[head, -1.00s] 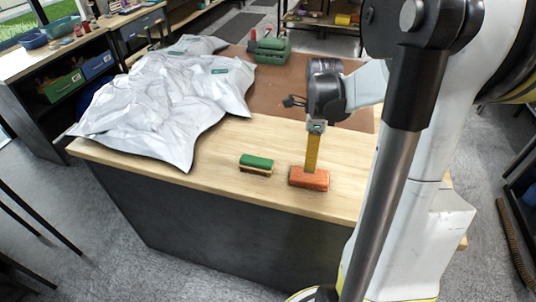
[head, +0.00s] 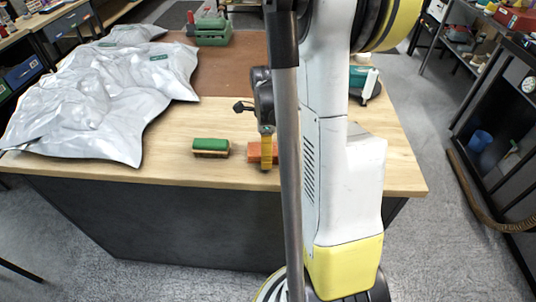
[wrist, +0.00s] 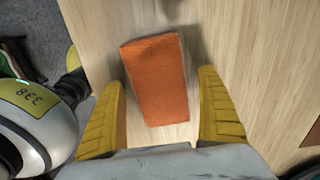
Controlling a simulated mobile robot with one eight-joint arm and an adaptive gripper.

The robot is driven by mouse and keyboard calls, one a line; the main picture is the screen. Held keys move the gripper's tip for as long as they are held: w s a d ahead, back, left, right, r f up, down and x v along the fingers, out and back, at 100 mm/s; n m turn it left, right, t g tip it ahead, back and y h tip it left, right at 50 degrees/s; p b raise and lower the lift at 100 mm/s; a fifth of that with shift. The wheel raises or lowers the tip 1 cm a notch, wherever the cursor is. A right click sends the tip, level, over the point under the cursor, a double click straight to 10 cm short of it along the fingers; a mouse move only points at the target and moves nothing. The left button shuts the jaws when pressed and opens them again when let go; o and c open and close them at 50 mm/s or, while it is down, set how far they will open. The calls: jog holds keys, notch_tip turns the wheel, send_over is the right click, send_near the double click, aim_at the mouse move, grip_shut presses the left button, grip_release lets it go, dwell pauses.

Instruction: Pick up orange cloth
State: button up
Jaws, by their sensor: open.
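The orange cloth (wrist: 157,78) is a block-shaped orange piece lying on the light wooden table top. In the wrist view it lies between and a little beyond the two yellow fingers of my open gripper (wrist: 165,115), with a gap on each side. In the head view the orange cloth (head: 255,152) is partly hidden behind a yellow finger of my gripper (head: 266,158) and my own body. The gripper points down over it there; whether it touches cannot be told.
A green-topped brush (head: 211,146) lies just left of the cloth. A brown mat (head: 190,75) and a green device (head: 212,32) are farther back. The front table edge is close to the cloth.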

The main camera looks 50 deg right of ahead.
jog(key=shift+c, duration=0.2)
jog(key=c, duration=1.2)
jog(key=shift+r, duration=0.15)
notch_tip(320, 180, up, 4)
jog(key=shift+p, duration=1.05)
jog(key=s+d+r+p, duration=0.3)
jog(key=s+d+r, duration=0.3)
jog(key=s, duration=0.3)
jog(key=shift+d+r, duration=0.4)
jog(key=shift+d, duration=0.4)
jog(key=shift+w, duration=0.1)
jog(key=o, duration=0.6)
jog(key=c, duration=0.5)
